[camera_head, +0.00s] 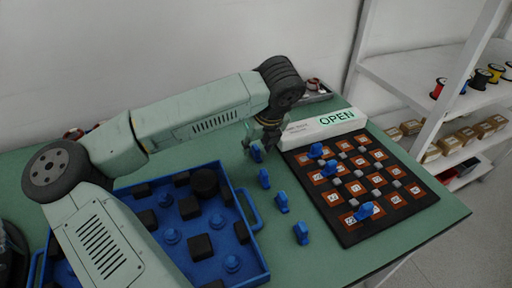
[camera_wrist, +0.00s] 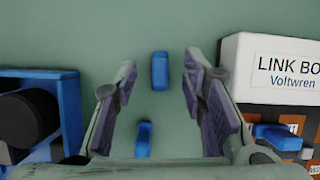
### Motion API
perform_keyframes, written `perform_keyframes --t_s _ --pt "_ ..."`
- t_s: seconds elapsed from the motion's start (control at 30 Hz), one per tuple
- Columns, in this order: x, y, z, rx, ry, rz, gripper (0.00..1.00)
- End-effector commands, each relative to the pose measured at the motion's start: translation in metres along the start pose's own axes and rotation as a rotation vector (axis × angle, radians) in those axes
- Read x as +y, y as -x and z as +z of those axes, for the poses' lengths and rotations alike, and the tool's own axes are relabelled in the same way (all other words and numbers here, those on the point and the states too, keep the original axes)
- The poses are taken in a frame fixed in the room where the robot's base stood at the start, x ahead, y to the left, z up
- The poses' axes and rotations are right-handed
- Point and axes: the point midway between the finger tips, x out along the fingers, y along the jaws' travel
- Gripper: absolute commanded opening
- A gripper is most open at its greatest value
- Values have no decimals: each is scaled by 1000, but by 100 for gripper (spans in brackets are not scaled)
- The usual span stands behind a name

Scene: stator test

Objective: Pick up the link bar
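Several small blue link bars stand in a row on the green table between the tray and the board. The farthest link bar (camera_head: 256,152) is just below my gripper (camera_head: 264,138); others, such as a nearer link bar (camera_head: 282,203), run toward the front. In the wrist view my gripper (camera_wrist: 167,95) is open and empty. One link bar (camera_wrist: 160,70) shows between its fingertips, apart from both fingers. A second link bar (camera_wrist: 143,138) shows lower, near the palm and partly hidden by it.
A blue tray (camera_head: 262,276) with black blocks and blue knobs is on the left. A black board (camera_head: 402,218) with orange-marked squares and several blue pieces is on the right. A white shelf (camera_head: 410,75) is farther right.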

Motion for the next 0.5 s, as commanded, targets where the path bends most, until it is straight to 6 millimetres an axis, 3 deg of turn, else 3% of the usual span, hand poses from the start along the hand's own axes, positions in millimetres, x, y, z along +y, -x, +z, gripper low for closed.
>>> perform_keyframes --t_s 0.13,0.37,0.5 --pt "0 -13 0 0 1 -1 38" --pt "0 -16 0 -2 1 0 38" --pt "0 -16 0 -2 1 0 30"
